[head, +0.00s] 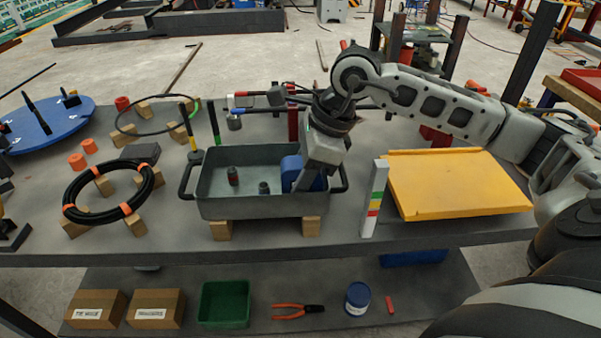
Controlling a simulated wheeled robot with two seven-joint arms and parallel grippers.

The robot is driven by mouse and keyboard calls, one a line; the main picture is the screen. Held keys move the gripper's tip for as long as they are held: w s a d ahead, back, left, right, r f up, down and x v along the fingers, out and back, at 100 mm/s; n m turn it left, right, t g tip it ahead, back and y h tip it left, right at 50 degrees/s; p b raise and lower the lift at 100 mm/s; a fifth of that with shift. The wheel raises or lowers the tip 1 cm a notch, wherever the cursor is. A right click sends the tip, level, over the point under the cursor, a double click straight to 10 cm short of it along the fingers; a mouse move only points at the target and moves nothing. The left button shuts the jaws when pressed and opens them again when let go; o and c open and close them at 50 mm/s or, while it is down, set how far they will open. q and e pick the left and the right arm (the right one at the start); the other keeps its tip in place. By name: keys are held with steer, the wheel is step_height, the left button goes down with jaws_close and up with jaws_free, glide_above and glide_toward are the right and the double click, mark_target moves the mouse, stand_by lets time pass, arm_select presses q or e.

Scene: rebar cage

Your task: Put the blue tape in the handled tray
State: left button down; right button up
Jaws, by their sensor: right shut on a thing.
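The handled tray (250,207) is a grey open tray with dark handles at both ends, raised on wooden blocks on the table. The blue tape (291,172) is in the right part of the tray, partly hidden by my gripper. My right gripper (308,183) points down into the right end of the tray and is shut on the blue tape. I cannot tell whether the tape touches the tray floor. My left gripper is not in view.
Two small dark items, one a red-marked cylinder (233,176), stand in the tray. A yellow panel (450,184) and a colour-banded upright block (374,200) are to the right. A black coil (70,198) with orange ties lies left. A lower shelf holds a green bin (224,304).

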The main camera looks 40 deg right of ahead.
steer(key=o, duration=0.9)
steer(key=shift+c, duration=0.2)
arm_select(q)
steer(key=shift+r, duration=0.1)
arm_select(e)
steer(key=shift+r, duration=0.1)
steer(key=shift+r+p, duration=0.35)
steer(key=shift+p, duration=0.2)
steer(key=shift+r+p, duration=0.55)
steer(key=shift+p, duration=0.05)
steer(key=b+v, duration=0.1)
steer(key=v, duration=0.2)
steer(key=shift+d+r, duration=0.1)
steer(key=shift+d, duration=0.1)
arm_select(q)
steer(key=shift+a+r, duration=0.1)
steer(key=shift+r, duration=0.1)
arm_select(e)
steer(key=v, duration=0.8)
steer(key=shift+s, duration=0.15)
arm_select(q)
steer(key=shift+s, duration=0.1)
arm_select(e)
steer(key=shift+a, duration=0.1)
